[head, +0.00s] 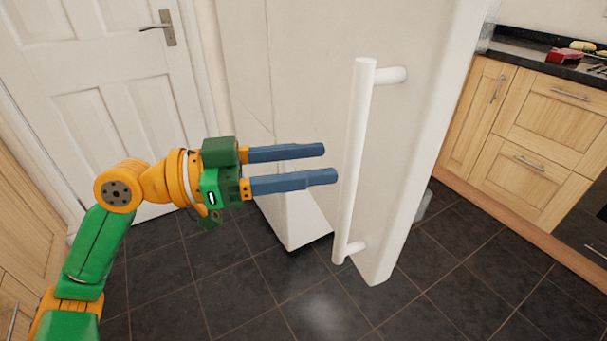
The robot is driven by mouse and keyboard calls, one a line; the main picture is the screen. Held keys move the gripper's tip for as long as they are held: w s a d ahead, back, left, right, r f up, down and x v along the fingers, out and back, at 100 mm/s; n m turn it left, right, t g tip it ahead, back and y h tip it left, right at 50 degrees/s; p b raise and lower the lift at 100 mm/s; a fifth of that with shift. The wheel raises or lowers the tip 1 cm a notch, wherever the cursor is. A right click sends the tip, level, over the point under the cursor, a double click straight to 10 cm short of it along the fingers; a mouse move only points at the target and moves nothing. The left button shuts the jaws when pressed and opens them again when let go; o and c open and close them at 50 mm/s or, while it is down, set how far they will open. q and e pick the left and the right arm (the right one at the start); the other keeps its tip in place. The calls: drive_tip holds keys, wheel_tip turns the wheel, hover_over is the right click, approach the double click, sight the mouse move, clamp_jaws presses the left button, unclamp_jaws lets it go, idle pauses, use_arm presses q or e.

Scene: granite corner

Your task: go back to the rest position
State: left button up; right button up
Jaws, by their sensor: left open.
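My left gripper (324,164) is open and empty, its two blue fingers pointing right. The fingertips are a little left of a white vertical bar handle (355,160), apart from it in the picture. The green and orange arm of my left gripper comes in from the left. My right gripper is not in view.
A white panelled room door (85,60) with a metal lever handle (163,27) is behind my arm. Wooden cabinets (545,120) under a dark worktop (530,50) stand at the right. The dark tiled floor (320,310) is clear in front.

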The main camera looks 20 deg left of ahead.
use_arm(q)
drive_tip(key=shift+s+a, duration=0.35)
drive_tip(key=shift+a, duration=0.15)
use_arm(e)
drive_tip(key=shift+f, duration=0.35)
